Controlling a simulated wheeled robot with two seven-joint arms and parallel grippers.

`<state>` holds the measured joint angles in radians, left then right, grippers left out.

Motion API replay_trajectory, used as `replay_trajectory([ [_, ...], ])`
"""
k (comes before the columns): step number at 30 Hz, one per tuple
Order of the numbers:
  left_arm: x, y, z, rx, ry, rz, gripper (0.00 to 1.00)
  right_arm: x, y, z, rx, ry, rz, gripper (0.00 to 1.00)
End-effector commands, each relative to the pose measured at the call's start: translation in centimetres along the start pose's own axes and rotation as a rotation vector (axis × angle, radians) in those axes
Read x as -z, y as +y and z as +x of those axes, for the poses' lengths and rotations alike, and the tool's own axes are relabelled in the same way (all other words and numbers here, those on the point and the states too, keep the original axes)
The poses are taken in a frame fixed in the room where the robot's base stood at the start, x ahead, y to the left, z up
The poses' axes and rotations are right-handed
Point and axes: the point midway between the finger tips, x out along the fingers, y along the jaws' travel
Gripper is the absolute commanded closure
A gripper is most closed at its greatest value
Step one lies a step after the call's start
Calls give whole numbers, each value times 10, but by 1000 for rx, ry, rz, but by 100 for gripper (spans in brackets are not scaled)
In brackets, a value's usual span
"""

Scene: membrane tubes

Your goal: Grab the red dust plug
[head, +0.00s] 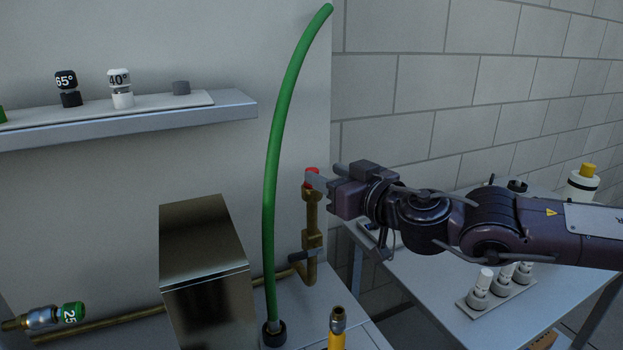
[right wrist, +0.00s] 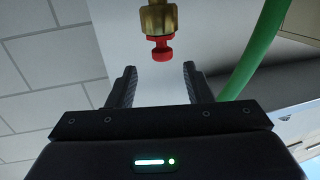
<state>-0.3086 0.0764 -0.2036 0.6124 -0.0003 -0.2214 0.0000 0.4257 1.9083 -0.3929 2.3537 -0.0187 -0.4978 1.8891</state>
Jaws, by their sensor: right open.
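The red dust plug (head: 312,171) sits on the top end of an upright brass pipe (head: 313,212) in the head view, partly hidden by my right gripper. In the right wrist view the plug (right wrist: 161,47) shows as a red knob on the brass fitting (right wrist: 158,18), between and just beyond the fingertips. My right gripper (head: 322,175) comes in from the right at the height of the plug. Its two fingers (right wrist: 160,75) are apart with nothing between them, and I see no contact with the plug. My left gripper is not in view.
A tall green hose (head: 270,180) rises just left of the pipe. A metal box (head: 205,270) stands further left. A shelf (head: 130,121) with labelled caps is on the wall. A side table (head: 440,275) with white-topped fittings lies below my right arm.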

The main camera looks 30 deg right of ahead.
Motion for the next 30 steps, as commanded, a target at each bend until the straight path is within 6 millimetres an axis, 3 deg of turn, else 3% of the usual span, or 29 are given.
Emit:
replay_trajectory([
  [9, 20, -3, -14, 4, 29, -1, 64, -1, -4, 21, 6, -2, 8, 54],
  [30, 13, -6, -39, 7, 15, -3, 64, -3, -3, 50, -1, 1, 2, 54],
])
